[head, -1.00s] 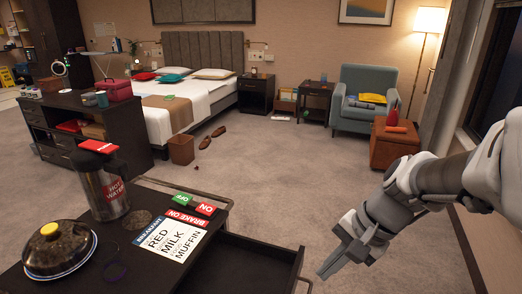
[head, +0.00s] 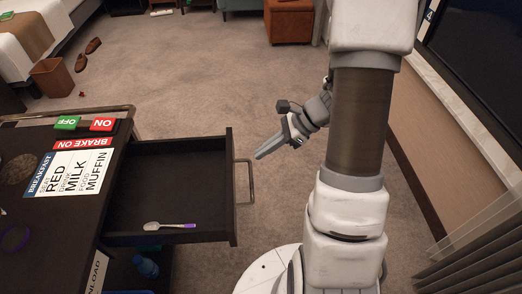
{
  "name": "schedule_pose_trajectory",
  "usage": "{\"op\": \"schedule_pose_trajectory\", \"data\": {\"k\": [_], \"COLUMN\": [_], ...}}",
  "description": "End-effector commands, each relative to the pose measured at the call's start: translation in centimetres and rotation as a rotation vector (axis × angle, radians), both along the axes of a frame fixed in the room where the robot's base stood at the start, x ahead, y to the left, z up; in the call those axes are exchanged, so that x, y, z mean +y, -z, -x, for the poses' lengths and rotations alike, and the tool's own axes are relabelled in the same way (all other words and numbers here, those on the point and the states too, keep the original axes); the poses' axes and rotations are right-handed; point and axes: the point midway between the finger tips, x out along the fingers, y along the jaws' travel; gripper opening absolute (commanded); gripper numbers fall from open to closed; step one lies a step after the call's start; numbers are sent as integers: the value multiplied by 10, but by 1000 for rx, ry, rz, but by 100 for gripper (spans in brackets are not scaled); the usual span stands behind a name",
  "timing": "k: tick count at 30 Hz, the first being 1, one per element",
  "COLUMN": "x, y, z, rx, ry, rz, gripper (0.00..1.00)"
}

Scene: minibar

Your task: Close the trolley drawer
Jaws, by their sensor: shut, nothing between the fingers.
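The trolley drawer (head: 170,200) stands pulled out from the right side of the dark trolley (head: 75,235). A spoon (head: 168,226) with a purple handle end lies inside it near its front side in the picture. The metal drawer handle (head: 250,181) is on the drawer's right face. My gripper (head: 258,156) is shut and empty. Its fingers point left and appear just right of the drawer's far corner, near the upper end of the handle. I cannot tell whether they touch it.
A breakfast card (head: 72,170) and red and green brake labels (head: 85,123) lie on the trolley top. A blue bottle (head: 145,266) shows below the drawer. Carpet is clear beyond the drawer. A wall and a dark screen (head: 475,80) are on the right.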

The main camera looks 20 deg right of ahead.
Motion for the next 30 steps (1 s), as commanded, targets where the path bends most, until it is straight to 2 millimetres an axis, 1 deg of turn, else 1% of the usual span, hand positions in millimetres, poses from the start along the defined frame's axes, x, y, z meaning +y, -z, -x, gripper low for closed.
{"op": "schedule_pose_trajectory", "data": {"k": [1, 6, 12, 17, 27, 30], "x": [8, 29, 45, 50, 50, 53], "y": [11, 33, 49, 52, 52, 52], "z": [-2, -9, -14, -16, -16, -17], "rx": [2, 1, 0, 0, -1, -1], "ry": [-3, -4, -4, -3, -3, -4], "rz": [-2, 0, 0, 1, 1, 1], "gripper": [0, 0, 0, 0, 0, 0]}}
